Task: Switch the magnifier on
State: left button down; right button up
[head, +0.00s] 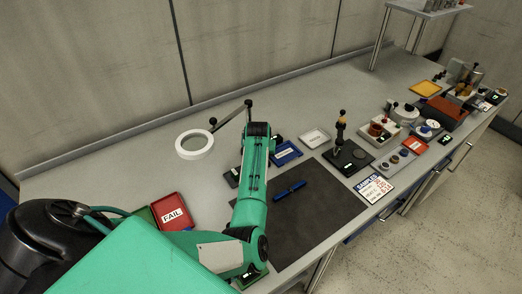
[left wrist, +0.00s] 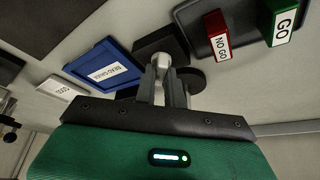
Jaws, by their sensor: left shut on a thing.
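The magnifier (head: 194,145) has a white ring head on a dark jointed arm (head: 230,115) at the back left of the bench. Its lower arm runs down behind my left gripper (head: 258,130), which hides its foot in the head view. In the left wrist view my left gripper (left wrist: 164,88) has its fingers close together on a small pale knob (left wrist: 160,61) by a black block (left wrist: 158,41). The fingers hide part of the knob, so its exact shape is unclear. I cannot tell whether the ring is lit. My right gripper is not in view.
A blue tray (left wrist: 92,68) lies near my left gripper. A red NO GO block (left wrist: 216,36) and a green GO block (left wrist: 283,20) stand on a dark tray (left wrist: 192,18). A red FAIL tray (head: 172,213) and dark mat (head: 305,215) lie nearer; a blue pen (head: 290,189) rests on the mat.

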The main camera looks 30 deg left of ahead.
pick_arm(q)
jog(key=shift+r+m+p, duration=0.1)
jog(key=shift+m+p, duration=0.25)
jog(key=shift+m, duration=0.15)
jog(key=c, duration=1.5)
grip_release()
jog(key=b+v, duration=0.1)
jog(key=v, duration=0.6)
jog(key=b+v, duration=0.1)
jog(key=v, duration=0.5)
jog(key=shift+s+a+r+b, duration=0.15)
jog(key=shift+s+r+b, duration=0.1)
jog(key=shift+r+b, duration=0.1)
